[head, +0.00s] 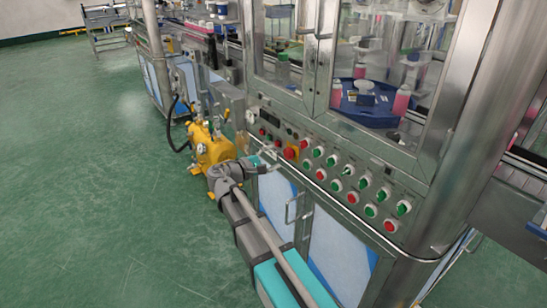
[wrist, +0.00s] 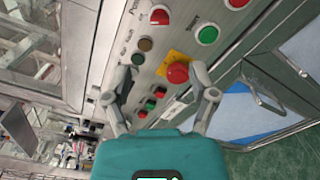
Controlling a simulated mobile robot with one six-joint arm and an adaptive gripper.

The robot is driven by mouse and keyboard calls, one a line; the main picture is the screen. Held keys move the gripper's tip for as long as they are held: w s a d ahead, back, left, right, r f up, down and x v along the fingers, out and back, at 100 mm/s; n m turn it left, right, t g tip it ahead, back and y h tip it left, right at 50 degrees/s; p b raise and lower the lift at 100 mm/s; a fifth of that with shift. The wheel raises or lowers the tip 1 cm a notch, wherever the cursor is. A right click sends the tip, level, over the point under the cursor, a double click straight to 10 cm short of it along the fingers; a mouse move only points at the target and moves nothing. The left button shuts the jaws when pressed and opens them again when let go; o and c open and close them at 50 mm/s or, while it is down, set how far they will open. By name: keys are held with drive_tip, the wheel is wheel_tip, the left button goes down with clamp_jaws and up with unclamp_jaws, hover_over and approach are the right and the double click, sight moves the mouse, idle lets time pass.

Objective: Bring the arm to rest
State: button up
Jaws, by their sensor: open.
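My gripper (head: 271,161) is raised in front of the machine's control panel (head: 330,180), near its left end, in the head view. In the wrist view the two grey fingers of my gripper (wrist: 162,72) are spread apart with nothing held between them. A red mushroom button on a yellow plate (wrist: 177,72) shows between the fingertips, close to the right one. The same red button (head: 290,153) is just right of my gripper in the head view. I cannot tell whether a finger touches the panel.
Several green and red buttons (head: 350,198) line the panel. A door handle (head: 292,208) sticks out below it. A yellow pump (head: 208,146) stands on the floor behind my arm. Green floor (head: 90,190) is open at the left.

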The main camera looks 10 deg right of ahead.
drive_tip(key=shift+d, duration=0.1)
drive_tip(key=s+d+f+m+g+y, duration=0.8)
drive_tip(key=s+d+f, duration=0.3)
drive_tip(key=s+f, duration=0.3)
drive_tip(key=s+a+f+m+g+y, duration=0.1)
drive_tip(key=s+a+f+m+y, duration=0.1)
drive_tip(key=s+f+m+y, duration=0.4)
wheel_tip(320, 180, up, 24)
drive_tip(key=n+y+p, duration=0.1)
drive_tip(key=p, duration=2.2)
drive_tip(key=shift+s+r+n+y, duration=0.15)
drive_tip(key=shift+s+n+y, duration=0.15)
drive_tip(key=shift+n, duration=0.1)
drive_tip(key=shift+a, duration=0.1)
